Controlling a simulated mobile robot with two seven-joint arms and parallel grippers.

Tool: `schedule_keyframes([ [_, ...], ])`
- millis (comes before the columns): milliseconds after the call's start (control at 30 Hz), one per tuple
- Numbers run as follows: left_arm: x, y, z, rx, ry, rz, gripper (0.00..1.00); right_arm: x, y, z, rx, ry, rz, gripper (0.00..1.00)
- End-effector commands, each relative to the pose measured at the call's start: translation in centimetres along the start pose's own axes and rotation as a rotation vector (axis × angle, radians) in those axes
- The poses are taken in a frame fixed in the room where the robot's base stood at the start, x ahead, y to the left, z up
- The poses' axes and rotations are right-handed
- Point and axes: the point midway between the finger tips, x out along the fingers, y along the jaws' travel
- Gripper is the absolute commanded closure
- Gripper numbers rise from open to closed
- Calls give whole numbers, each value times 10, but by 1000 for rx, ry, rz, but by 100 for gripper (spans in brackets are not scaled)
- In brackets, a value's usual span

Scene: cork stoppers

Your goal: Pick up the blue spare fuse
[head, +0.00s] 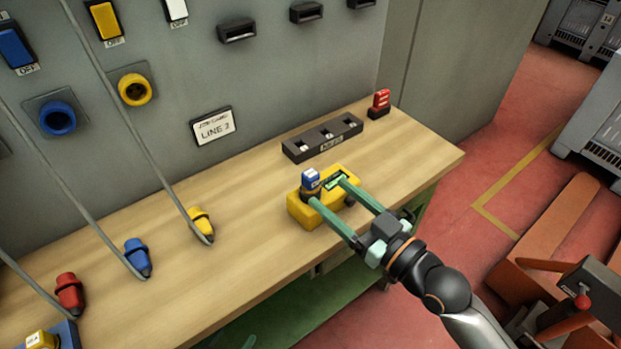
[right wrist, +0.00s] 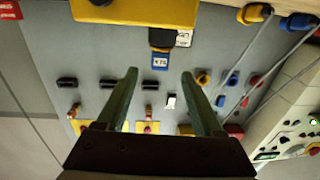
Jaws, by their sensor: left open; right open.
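The blue spare fuse (head: 311,181) stands upright in a black holder at the left end of a yellow box (head: 300,212) on the workbench. My right gripper (head: 327,191) is open over the box, with one fingertip near the fuse in the head view. In the right wrist view the fuse (right wrist: 160,61) appears between the open fingers (right wrist: 160,75), with a gap on both sides. The fingers do not hold it. My left gripper (head: 250,342) shows only as a small green tip at the bottom edge.
A black fuse block (head: 322,141) lies behind the yellow box, with a red fuse (head: 381,99) in a small stand to its right. Yellow, blue and red plugs (head: 68,292) with cables lie on the left of the bench. The grey panel (head: 280,75) rises behind.

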Motion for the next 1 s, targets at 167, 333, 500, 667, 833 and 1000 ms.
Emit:
schedule_keyframes([
  [167,0,-2,0,1,1,-5,20,16,0,0,-1,-1,0,31],
  [333,-1,-3,0,1,0,-7,20,32,0,2,0,0,0,31],
  [500,-1,-4,-1,1,-1,-8,20,57,0,5,0,0,1,31],
  [667,-2,-4,-1,1,-1,-9,20,68,0,6,-1,-1,1,31],
  [833,-1,-4,-1,1,-1,-9,20,68,0,6,-1,-2,1,31],
  [1000,-1,-4,0,1,-2,-9,20,68,0,6,-1,-2,2,46],
])
